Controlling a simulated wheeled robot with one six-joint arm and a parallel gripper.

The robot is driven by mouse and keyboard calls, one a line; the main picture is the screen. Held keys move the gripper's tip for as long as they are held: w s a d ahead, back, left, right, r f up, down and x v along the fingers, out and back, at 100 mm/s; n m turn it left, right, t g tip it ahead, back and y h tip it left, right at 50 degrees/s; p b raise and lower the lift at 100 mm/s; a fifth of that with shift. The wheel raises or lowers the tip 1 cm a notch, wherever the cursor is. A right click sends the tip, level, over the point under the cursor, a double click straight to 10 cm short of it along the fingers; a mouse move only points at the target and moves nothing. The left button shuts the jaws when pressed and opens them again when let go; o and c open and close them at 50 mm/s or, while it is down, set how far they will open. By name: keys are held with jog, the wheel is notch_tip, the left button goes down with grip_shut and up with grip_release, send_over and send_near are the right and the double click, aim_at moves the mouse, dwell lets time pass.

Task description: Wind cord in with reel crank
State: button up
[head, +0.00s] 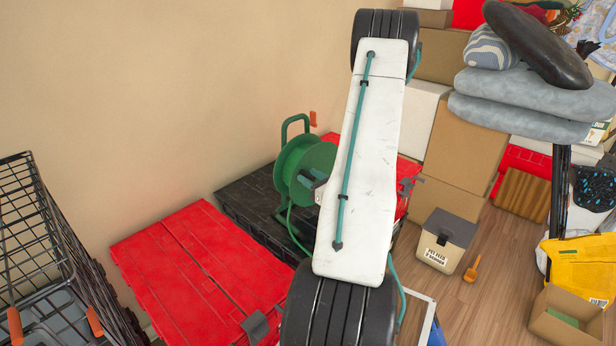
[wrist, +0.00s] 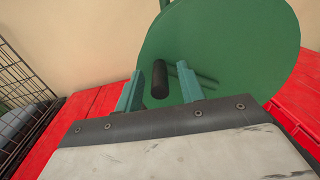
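The green cord reel (head: 300,160) stands in its green tube frame on a black tote, beside the wall. Its round side disc fills much of the wrist view (wrist: 225,40). A black crank handle (wrist: 160,80) sticks out from the disc toward me. My gripper (wrist: 160,88) has two teal fingers, one on each side of the handle, with a visible gap on both sides. It is open. In the head view my gripper (head: 311,180) is at the disc's face, and the handle cannot be made out there. A green cord (head: 291,228) hangs from the reel's lower side.
The black tote (head: 240,200) bears the reel. A red tote (head: 190,255) is in front of it, and more red shows behind my arm. A wire cart (head: 40,230) stands at left. Cardboard boxes (head: 465,140) and a grey-lidded bin (head: 445,240) are at right, with some bare floor.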

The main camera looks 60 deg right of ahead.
jog(key=shift+w+d, duration=0.2)
jog(key=shift+w, duration=0.5)
grip_shut()
jog(key=shift+s, duration=0.1)
